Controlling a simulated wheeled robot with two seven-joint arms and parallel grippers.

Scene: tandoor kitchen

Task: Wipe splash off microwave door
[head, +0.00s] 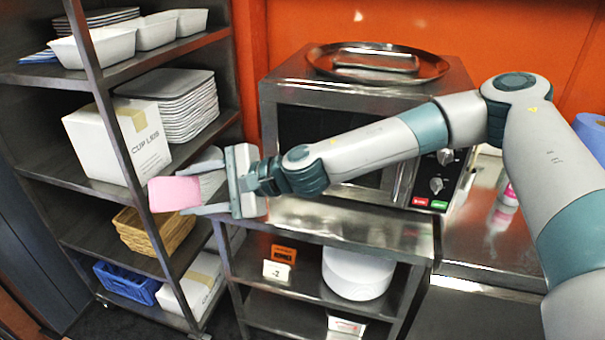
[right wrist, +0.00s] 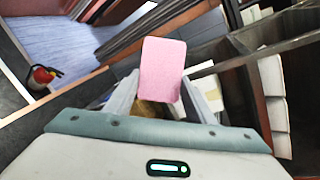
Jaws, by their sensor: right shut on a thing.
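My right gripper (head: 205,183) is shut on a pink sponge (head: 174,194), held out in front of the shelf rack, to the left of the microwave. The sponge also shows in the right wrist view (right wrist: 162,68), between the two fingers. The microwave (head: 292,91) stands on a steel counter, and my right arm crosses in front of its door (head: 347,124). Much of the door is hidden by the arm, and I cannot make out a splash on the part that shows. The sponge is well apart from the door. My left gripper is not in view.
A round steel tray (head: 428,66) lies on the microwave. The shelf rack (head: 75,178) at the left holds a white carton (head: 95,140), stacked plates (head: 190,112) and a wicker basket (head: 160,238). A white round container (head: 357,272) stands under the counter.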

